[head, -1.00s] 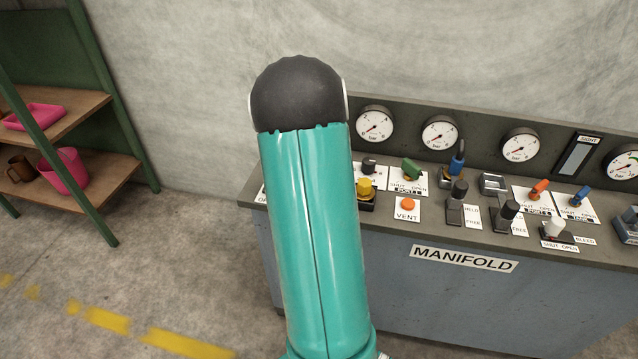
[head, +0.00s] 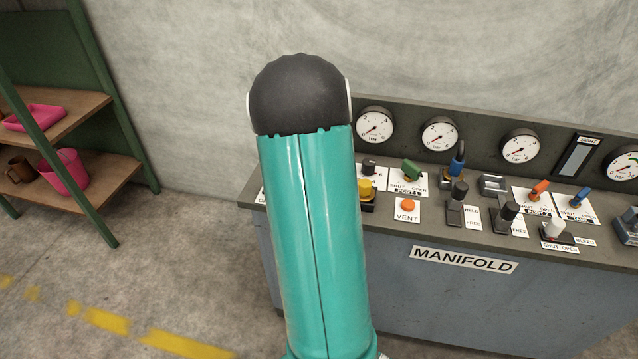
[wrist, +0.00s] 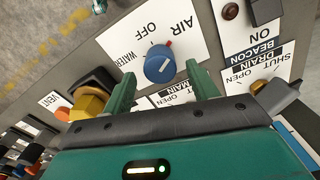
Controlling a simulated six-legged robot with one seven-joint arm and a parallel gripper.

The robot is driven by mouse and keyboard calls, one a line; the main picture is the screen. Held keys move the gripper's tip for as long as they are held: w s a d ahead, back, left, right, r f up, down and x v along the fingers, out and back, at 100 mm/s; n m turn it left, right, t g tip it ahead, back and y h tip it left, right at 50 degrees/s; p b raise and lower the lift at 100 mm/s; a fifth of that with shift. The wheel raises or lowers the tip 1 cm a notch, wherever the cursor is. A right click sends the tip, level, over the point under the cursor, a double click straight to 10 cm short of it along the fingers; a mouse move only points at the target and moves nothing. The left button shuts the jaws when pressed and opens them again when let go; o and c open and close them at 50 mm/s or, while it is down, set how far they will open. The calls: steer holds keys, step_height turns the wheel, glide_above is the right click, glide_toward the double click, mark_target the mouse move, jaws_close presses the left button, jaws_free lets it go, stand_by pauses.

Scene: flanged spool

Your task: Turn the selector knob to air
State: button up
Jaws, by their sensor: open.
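The selector knob (wrist: 160,65) is round and blue with a white line on top and a small red mark at its rim. It sits on a white plate (wrist: 185,48) lettered AIR, OFF and WATER. The white line slants; I cannot tell for sure which word it marks. My gripper (wrist: 163,84) is open in the wrist view, with one green finger on each side of the knob's near side. I cannot tell whether either finger touches it. In the head view my arm hides the gripper and the selector knob.
A yellow knob (wrist: 88,104) and the orange vent button (wrist: 62,113) are left of my gripper. The drain lever (wrist: 272,92) is close on the right. The manifold panel (head: 395,228) also carries several gauges, levers and switches. Shelves (head: 85,110) stand at the left.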

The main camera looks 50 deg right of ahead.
step_height(320, 180, up, 11)
steer(key=shift+a, duration=0.1)
stand_by(0.7)
steer(key=w+a+r+n+t, duration=0.1)
steer(key=a+r+n, duration=0.3)
steer(key=a, duration=0.7)
steer(key=w+a+r+n+t, duration=0.1)
steer(key=a+r+n+t, duration=0.2)
steer(key=a, duration=0.9)
steer(key=s+a+n, duration=0.4)
steer(key=a, duration=0.5)
steer(key=s+a+n+t, duration=0.1)
steer(key=s+a+n, duration=0.4)
steer(key=a, duration=0.4)
steer(key=shift+s+a+f+n+t, duration=0.15)
steer(key=shift+s+a+n+t, duration=0.05)
steer(key=shift+s+n+t, duration=0.1)
